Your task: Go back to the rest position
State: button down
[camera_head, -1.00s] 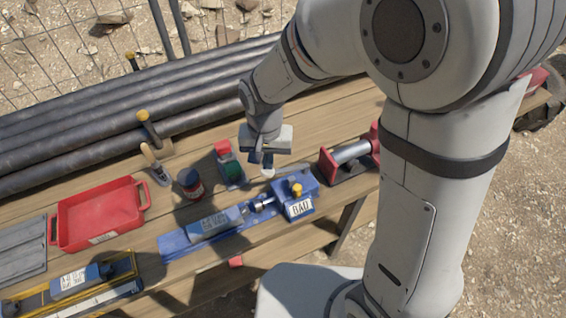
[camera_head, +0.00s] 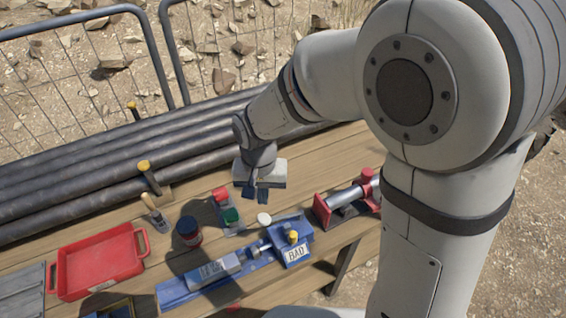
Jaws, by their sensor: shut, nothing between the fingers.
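My gripper (camera_head: 255,194) is shut and empty, pointing down over the wooden bench (camera_head: 185,205). In the picture it stands just above a round white cap (camera_head: 264,219) and right of a green and red item (camera_head: 229,214). It looks apart from them, though its exact height is hard to tell. My arm reaches in from the right and hides part of the bench and the pipes behind it.
A blue device labelled BAD (camera_head: 294,254) and a red clamp-like fixture (camera_head: 324,209) stand at the front right. A red tray (camera_head: 98,292), dark jar (camera_head: 189,231), brush (camera_head: 155,214) and yellow-topped post (camera_head: 149,176) are left. Black pipes (camera_head: 90,155) line the back before a wire fence (camera_head: 95,55).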

jog(key=shift+d, duration=0.1)
jog(key=s+d+r+t, duration=0.1)
jog(key=s+d+r, duration=0.1)
jog(key=d, duration=0.5)
jog(key=s+d+r+t+b, duration=0.1)
jog(key=s+d+r, duration=0.2)
jog(key=d+r, duration=0.2)
jog(key=s+d+r+t, duration=0.1)
jog(key=s+d+r, duration=0.2)
jog(key=d, duration=0.7)
jog(key=shift+d+r, duration=0.4)
jog(key=shift+r, duration=0.35)
